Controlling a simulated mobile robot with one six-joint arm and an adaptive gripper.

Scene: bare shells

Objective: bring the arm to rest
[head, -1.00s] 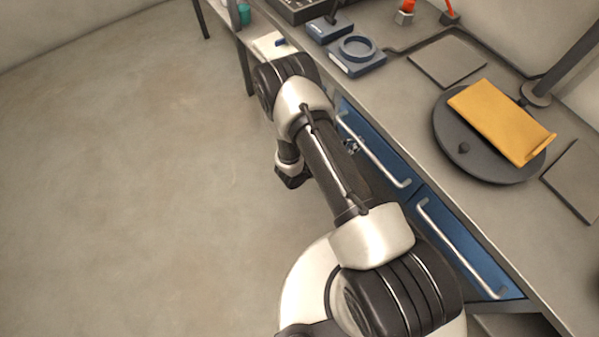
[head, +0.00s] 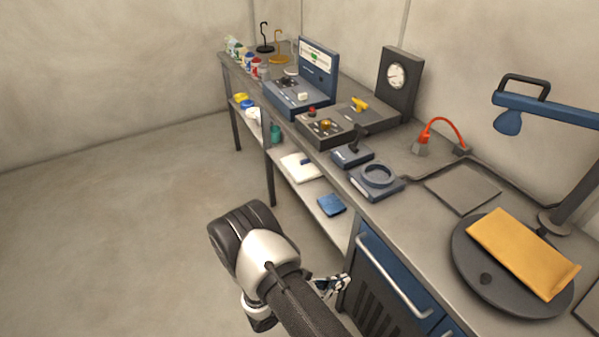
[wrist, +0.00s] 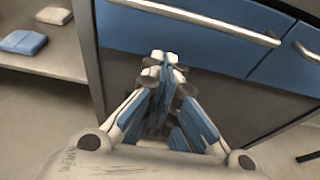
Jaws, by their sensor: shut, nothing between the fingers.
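My gripper (wrist: 163,68) is shut and empty in the wrist view, its blue and white fingers together in front of the dark and blue cabinet front. In the head view my gripper (head: 335,284) shows small beside my bent arm, close to the workbench's blue cabinet (head: 385,285). I cannot tell the exact gap between the fingers and the cabinet. The cabinet's metal handle (wrist: 205,18) crosses the top of the wrist view. Part of my arm lies below the head view's lower edge.
The workbench top carries a dark turntable (head: 470,282) with a yellow envelope (head: 522,252), a lamp (head: 545,108) and several instruments. A lower shelf (head: 318,212) holds a blue item (head: 331,204). The floor (head: 110,230) at left is clear.

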